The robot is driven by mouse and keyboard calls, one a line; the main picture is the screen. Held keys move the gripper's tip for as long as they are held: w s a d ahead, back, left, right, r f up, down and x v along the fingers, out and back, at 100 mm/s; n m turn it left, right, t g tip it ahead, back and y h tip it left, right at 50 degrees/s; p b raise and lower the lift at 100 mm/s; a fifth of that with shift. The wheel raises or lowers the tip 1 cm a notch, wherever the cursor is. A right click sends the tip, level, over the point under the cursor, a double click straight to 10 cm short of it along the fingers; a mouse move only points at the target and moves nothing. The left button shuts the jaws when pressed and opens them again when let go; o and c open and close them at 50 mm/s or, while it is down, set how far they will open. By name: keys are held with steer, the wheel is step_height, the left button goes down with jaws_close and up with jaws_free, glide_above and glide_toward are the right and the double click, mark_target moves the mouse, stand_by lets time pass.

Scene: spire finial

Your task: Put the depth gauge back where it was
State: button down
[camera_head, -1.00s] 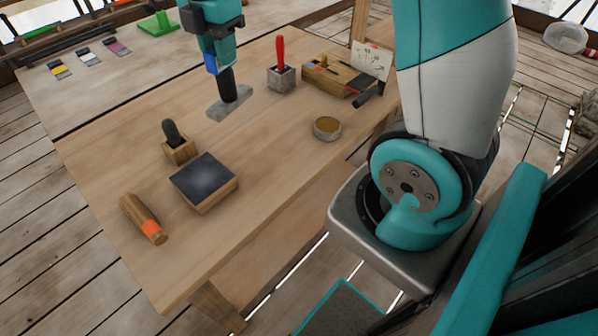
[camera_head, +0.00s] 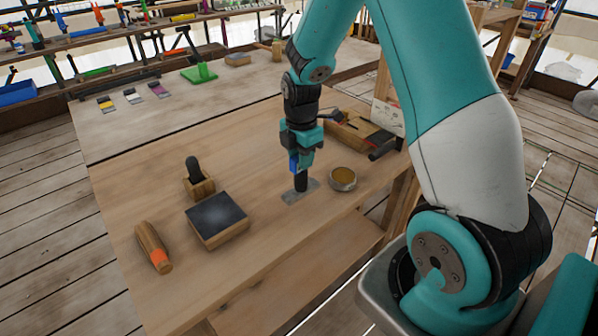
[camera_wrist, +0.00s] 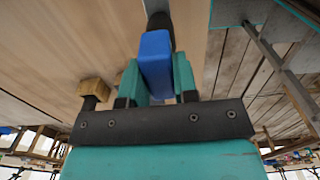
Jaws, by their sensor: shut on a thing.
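My gripper (camera_head: 301,158) is over the wooden bench, pointing down. It is shut on a tool with a dark upright handle (camera_head: 301,182) and a flat grey foot (camera_head: 291,197), which I take to be the depth gauge. The foot is at or close above the bench top; I cannot tell whether it touches. In the wrist view, a blue block (camera_wrist: 156,55) shows between the teal fingers of my gripper (camera_wrist: 157,82), with the dark handle beyond it. The gauge's former place is not identifiable.
A round tin (camera_head: 343,180) stands just right of the foot. To the left are a dark-topped block (camera_head: 217,217), a wooden holder with a black peg (camera_head: 199,186) and an orange-banded handle (camera_head: 153,246). A wooden box (camera_head: 350,131) is behind. The bench (camera_head: 255,175) between is clear.

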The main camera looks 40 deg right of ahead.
mark_target(301, 173)
steer(key=shift+f, duration=2.45)
steer(key=shift+f, duration=0.1)
steer(key=c, duration=0.9)
jaws_free()
